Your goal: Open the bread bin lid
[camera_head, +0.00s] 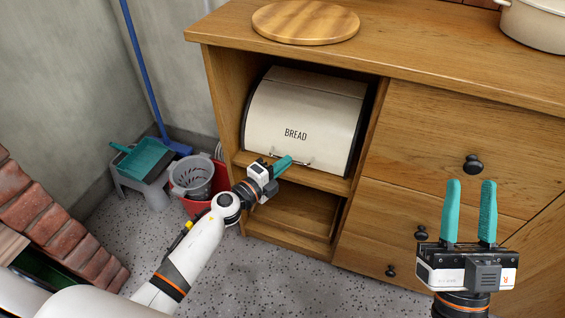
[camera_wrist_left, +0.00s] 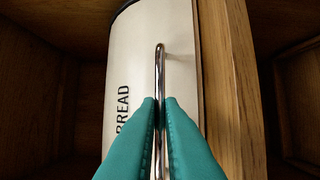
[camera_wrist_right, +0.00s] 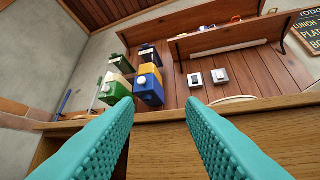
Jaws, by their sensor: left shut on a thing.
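The cream bread bin (camera_head: 305,112), marked BREAD, sits in the upper open shelf of the wooden cabinet. Its curved front lid (camera_head: 290,105) is down, and the lid also fills the middle of the left wrist view (camera_wrist_left: 135,65). A thin metal handle (camera_wrist_left: 160,62) runs along the lid's lower edge. My left gripper (camera_head: 287,161) is at this handle, and in the left wrist view its teal fingers (camera_wrist_left: 159,104) are closed around the bar. My right gripper (camera_head: 469,212) is open and empty, upright before the drawers at the right.
The wooden cabinet (camera_head: 420,75) has drawers with black knobs right of the bin. A round board (camera_head: 305,21) and a cream pot (camera_head: 535,22) stand on top. A red bucket (camera_head: 194,206), grey basket and dustpan stand left. The lower shelf (camera_head: 292,220) looks empty.

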